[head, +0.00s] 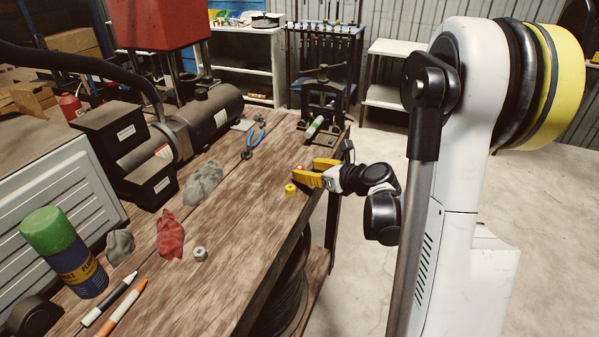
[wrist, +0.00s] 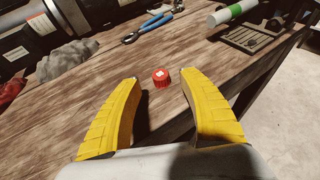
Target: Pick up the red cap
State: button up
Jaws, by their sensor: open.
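The red cap (wrist: 161,77) stands on the wooden workbench in the wrist view, with a small pale mark on its top. It shows between the two yellow fingertips and a little beyond them, with clear space on both sides. In the head view the cap is a small red spot (head: 299,167) at the tips of my gripper (head: 307,172), near the bench's right edge. My gripper (wrist: 161,79) is open and empty, low over the bench. I cannot tell how high the fingertips are above the wood.
Blue-handled pliers (head: 254,140), grey rag (head: 203,184) and red rag (head: 170,234) lie farther left. A white-and-green cylinder (wrist: 232,12) is at the back. Wood around the cap is clear; the bench edge is right.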

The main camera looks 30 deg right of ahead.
aim_at(300, 167)
jog(key=b+x, duration=0.1)
jog(key=x, duration=0.3)
jog(key=shift+w+f+b, duration=0.1)
jog(key=shift+w+b, duration=0.05)
jog(key=shift+b, duration=0.15)
jog(key=c, duration=0.8)
jog(key=shift+c, duration=0.2)
